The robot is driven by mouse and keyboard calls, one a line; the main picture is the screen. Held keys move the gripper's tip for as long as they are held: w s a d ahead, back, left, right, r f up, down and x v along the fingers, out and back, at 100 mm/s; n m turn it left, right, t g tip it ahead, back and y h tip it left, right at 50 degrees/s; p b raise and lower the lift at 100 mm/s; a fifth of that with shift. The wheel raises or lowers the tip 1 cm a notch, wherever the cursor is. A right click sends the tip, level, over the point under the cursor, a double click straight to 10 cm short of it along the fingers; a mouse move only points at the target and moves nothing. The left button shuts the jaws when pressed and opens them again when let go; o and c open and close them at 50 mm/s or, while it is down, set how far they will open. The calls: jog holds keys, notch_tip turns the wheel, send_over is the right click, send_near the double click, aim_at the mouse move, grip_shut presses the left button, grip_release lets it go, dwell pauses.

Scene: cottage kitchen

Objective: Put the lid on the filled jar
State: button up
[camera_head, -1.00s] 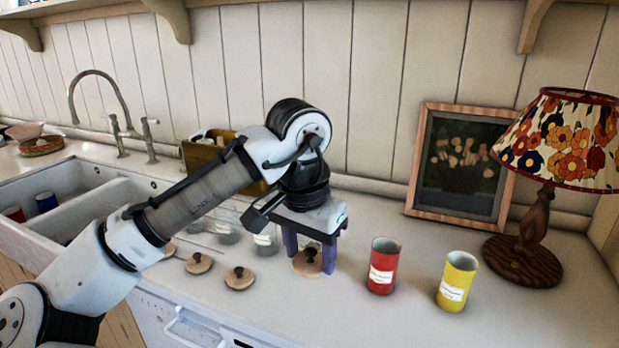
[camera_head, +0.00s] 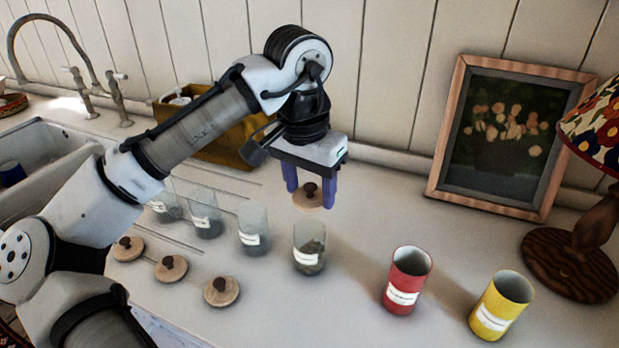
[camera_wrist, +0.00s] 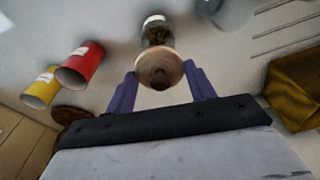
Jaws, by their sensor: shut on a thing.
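My gripper (camera_head: 311,188) is shut on a round wooden lid (camera_head: 309,199) with a dark knob and holds it in the air. The filled jar (camera_head: 309,252) is clear glass with a white label and brown contents in its lower part; it stands upright and uncovered on the counter. In the head view the lid shows above the jar's mouth, apart from it. In the wrist view the lid (camera_wrist: 160,69) is between the purple fingers (camera_wrist: 161,85) and overlaps the near end of the jar (camera_wrist: 157,32). How well they line up in depth is hard to tell.
Several other glass jars (camera_head: 253,230) stand in a row to the left. Three wooden lids (camera_head: 221,291) lie in front of them. A red can (camera_head: 407,281) and a yellow can (camera_head: 501,305) stand to the right. A lamp (camera_head: 571,260), a framed picture (camera_head: 503,140) and an ochre box (camera_head: 215,130) are behind.

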aim_at(308, 202)
jog(key=shift+s+f+b, duration=0.2)
jog(key=shift+f+b, duration=0.5)
jog(key=shift+f, duration=0.1)
notch_tip(308, 202, down, 4)
jog(key=b, duration=0.3)
jog(key=shift+w+r, duration=0.1)
jog(key=shift+w, duration=0.05)
jog(key=shift+r+p, duration=0.1)
jog(key=shift+p, duration=0.3)
dwell(0.5)
jog(key=shift+f+b, duration=0.35)
jog(key=shift+f, duration=0.3)
dwell(0.3)
jog(key=o, duration=0.7)
